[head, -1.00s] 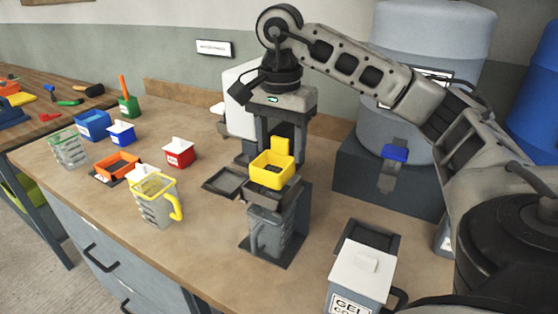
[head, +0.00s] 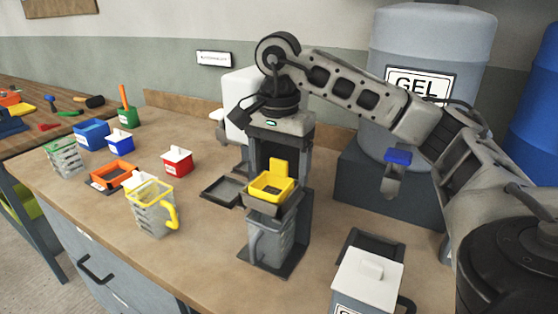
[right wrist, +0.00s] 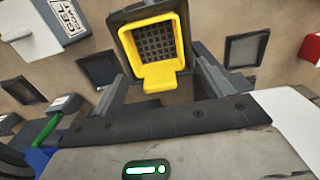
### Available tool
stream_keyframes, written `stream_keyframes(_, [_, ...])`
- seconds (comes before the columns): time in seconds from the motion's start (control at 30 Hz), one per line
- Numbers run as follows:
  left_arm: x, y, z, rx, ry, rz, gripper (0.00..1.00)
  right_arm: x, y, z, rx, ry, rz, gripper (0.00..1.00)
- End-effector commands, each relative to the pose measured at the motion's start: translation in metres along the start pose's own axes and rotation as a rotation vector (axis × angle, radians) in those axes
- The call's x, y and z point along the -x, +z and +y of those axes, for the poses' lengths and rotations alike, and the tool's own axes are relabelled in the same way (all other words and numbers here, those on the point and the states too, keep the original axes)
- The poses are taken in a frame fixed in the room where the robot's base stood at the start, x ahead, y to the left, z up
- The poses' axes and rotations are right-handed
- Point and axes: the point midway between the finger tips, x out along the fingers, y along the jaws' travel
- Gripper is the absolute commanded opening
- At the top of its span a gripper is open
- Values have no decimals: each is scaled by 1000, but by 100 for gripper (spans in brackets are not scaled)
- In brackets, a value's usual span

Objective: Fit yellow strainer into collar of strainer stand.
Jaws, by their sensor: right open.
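The yellow strainer (head: 271,188), a square tray with a mesh floor and an upright tab, sits in the grey collar (head: 288,203) of the strainer stand (head: 302,225). It looks about level, its rim above the collar. A grey jug (head: 268,243) stands under it. My right gripper (head: 278,160) points down just above and behind the strainer, open. The right wrist view shows its fingers apart on either side of the strainer's tab (right wrist: 161,78), with the mesh floor (right wrist: 155,42) framed by the collar. My left gripper is out of view.
A clear jug with a yellow rim (head: 152,208) stands left of the stand. A gel coat container (head: 366,278) stands at front right. An empty dark tray (head: 222,191) lies left of the stand. A large gel drum (head: 430,60) is behind my right arm.

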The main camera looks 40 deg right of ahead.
Motion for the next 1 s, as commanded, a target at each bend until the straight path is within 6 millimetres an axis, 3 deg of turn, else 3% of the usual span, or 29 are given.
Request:
stream_keyframes(0.17, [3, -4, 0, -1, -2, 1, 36, 14, 0, -1, 0, -3, 0, 78])
stream_keyframes(0.27, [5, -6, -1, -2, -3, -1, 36, 33, 0, -1, 1, -5, 1, 78])
stream_keyframes(0.53, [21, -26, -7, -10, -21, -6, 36, 106, -1, 0, -2, -6, 3, 78])
stream_keyframes(0.6, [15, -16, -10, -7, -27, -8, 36, 104, 0, -1, 0, -4, 2, 78])
stream_keyframes(1.0, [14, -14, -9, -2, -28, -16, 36, 123, 0, 0, 0, -1, 0, 78])
